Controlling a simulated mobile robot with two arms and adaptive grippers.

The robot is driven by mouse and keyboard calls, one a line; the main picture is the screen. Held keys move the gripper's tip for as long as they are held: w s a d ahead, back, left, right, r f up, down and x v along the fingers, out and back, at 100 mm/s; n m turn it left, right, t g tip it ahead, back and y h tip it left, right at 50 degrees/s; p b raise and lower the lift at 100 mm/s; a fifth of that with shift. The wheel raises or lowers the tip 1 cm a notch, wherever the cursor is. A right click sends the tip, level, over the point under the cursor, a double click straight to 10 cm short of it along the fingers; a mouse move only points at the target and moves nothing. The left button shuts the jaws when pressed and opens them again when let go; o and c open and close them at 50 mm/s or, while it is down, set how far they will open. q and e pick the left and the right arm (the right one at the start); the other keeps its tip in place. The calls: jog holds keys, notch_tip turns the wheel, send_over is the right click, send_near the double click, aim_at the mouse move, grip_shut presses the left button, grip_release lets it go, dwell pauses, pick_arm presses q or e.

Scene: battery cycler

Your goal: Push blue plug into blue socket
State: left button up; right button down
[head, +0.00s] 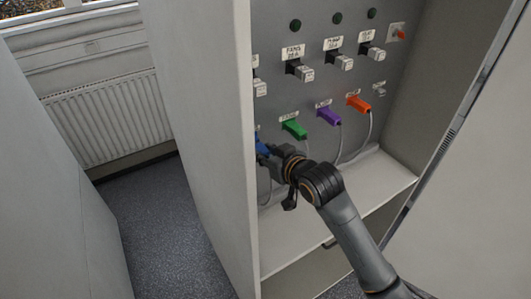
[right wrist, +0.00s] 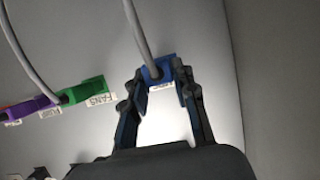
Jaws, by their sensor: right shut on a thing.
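The blue plug (head: 261,146) is at the left edge of the cabinet's back panel in the head view, partly hidden by the cabinet's side wall and my gripper. It also shows in the right wrist view (right wrist: 158,70), with a grey cable running from it. My right gripper (right wrist: 160,75) is shut on the blue plug, one finger on each side. In the head view my right gripper (head: 266,157) reaches the plug from the right. The blue socket is hidden behind the plug, so I cannot tell how deep the plug sits. My left gripper is not in view.
A green plug (head: 295,129), a purple plug (head: 328,117) and an orange plug (head: 358,104) sit in the panel to the right. The cabinet's left side wall (head: 205,130) stands close to my gripper. A shelf (head: 375,185) lies below.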

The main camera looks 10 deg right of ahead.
jog(key=shift+w+a, duration=0.25)
jog(key=shift+w, duration=0.3)
jog(key=c, duration=1)
grip_release()
jog(key=shift+s, duration=0.1)
jog(key=v, duration=1.2)
jog(key=shift+d+f, duration=0.1)
jog(key=shift+d, duration=0.05)
